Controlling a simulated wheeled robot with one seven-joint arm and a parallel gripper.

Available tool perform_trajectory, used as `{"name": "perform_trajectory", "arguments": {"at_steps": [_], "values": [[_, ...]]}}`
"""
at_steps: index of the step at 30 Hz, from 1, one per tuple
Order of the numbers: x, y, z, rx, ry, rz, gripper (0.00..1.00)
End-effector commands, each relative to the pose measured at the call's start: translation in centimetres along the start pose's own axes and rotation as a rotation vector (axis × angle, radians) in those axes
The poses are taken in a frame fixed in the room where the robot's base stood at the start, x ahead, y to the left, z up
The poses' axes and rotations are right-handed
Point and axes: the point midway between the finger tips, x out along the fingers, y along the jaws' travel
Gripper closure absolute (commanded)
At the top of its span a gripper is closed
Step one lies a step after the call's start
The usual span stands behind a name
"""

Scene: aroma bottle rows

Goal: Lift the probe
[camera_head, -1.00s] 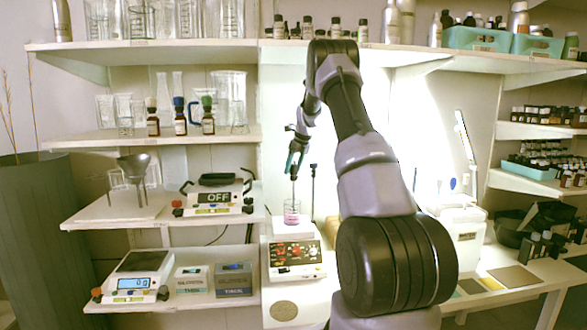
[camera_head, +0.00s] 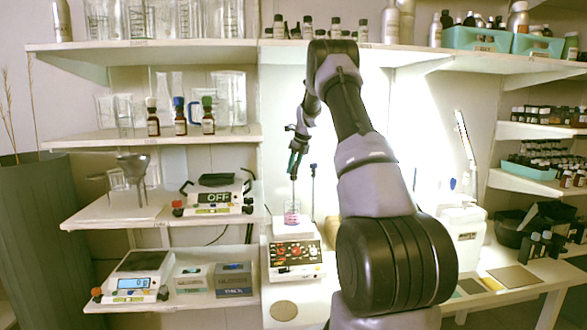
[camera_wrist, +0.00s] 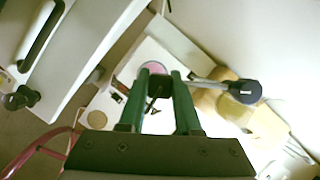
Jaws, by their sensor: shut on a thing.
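The probe (camera_head: 294,188) is a thin dark rod standing roughly upright. My gripper (camera_head: 295,160) is shut on its upper part, above a small glass beaker (camera_head: 291,213) of pink liquid. The probe's lower end reaches down into the beaker; how deep is hard to tell. In the wrist view, my gripper's green fingers (camera_wrist: 162,80) close around the dark top of the probe (camera_wrist: 153,104), with the pink liquid (camera_wrist: 153,70) just beyond.
A thin stand rod with a dark top (camera_head: 313,185) is close to the right of the beaker; its dark head also shows in the wrist view (camera_wrist: 245,91). An upper shelf (camera_head: 200,50) spans above.

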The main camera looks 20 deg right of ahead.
Motion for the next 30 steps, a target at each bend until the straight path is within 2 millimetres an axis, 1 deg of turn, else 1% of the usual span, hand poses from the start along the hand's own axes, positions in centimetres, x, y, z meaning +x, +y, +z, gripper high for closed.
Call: {"name": "perform_trajectory", "arguments": {"at_steps": [25, 28, 30], "values": [[-0.1, 0.0, 0.0, 0.001, 0.000, -0.001, 1.00], [-0.8, -0.1, 0.3, 0.000, -0.001, -0.002, 1.00], [-2.1, -0.1, 0.9, 0.000, -0.003, -0.004, 1.00]]}}
